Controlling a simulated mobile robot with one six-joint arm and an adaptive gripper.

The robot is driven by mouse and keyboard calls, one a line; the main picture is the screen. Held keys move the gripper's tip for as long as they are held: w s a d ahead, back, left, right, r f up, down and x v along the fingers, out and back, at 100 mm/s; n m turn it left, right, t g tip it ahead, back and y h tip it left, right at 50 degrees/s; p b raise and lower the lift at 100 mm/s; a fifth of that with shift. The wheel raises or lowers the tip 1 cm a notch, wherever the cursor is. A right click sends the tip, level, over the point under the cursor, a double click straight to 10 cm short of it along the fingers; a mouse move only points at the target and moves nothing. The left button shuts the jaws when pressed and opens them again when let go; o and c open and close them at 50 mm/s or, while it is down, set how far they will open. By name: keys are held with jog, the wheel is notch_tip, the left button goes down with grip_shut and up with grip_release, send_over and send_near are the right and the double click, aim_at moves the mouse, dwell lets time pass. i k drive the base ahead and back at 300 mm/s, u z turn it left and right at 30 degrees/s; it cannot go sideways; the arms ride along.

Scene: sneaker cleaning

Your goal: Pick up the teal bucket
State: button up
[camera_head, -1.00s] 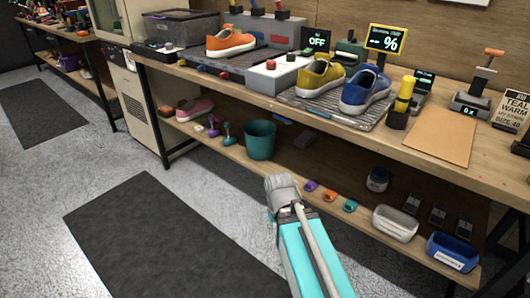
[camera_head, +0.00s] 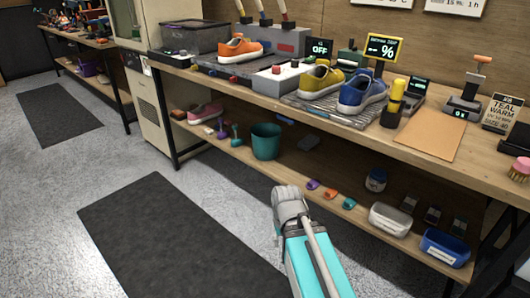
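The teal bucket (camera_head: 266,141) stands upright on the lower shelf (camera_head: 222,146) of the workbench, left of the middle in the head view. Its open rim faces up, and it looks clear of the things beside it. My arm, teal and grey, rises from the bottom edge to a grey rounded end piece, in front of and to the right of the bucket, apart from it in the picture. No gripper fingers show, so I cannot see whether they are open or shut.
Small brushes (camera_head: 236,134) and a pink shoe (camera_head: 205,113) are left of the bucket. Small coloured items (camera_head: 330,194), a white tub (camera_head: 389,219) and a blue bin (camera_head: 445,247) are to its right. The benchtop (camera_head: 440,160) overhangs. A dark mat (camera_head: 165,235) lies on clear floor.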

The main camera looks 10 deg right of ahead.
aim_at(265, 136)
jog(key=k, duration=1)
jog(key=z, duration=0.4)
jog(key=i, duration=1.6)
jog(key=u, duration=0.4)
